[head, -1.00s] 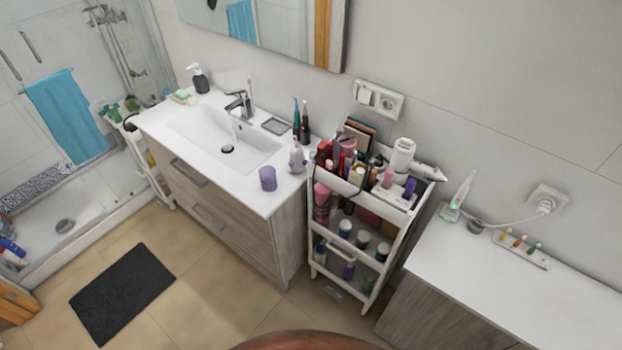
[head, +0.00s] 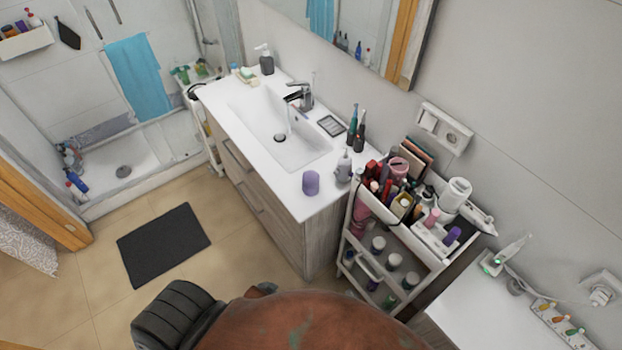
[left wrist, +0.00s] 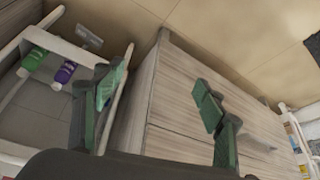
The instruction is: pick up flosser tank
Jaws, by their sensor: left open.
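I cannot tell for sure which object is the flosser tank. A small grey-white item (head: 344,167) stands on the sink counter beside a purple cup (head: 310,182). A white upright device with a green light (head: 505,255) stands on the right-hand counter, with a small grey round item (head: 517,287) beside it. My left gripper (left wrist: 158,95) shows in the left wrist view, its two green fingers wide apart with nothing between them. Behind it are the wooden cabinet front and the floor.
A white cart (head: 349,265) full of cosmetics stands between the sink cabinet (head: 285,227) and the right-hand counter (head: 470,310). In the left wrist view, a cart shelf with green (left wrist: 34,60) and purple (left wrist: 64,72) bottles is at the left. A dark mat (head: 164,244) lies on clear floor.

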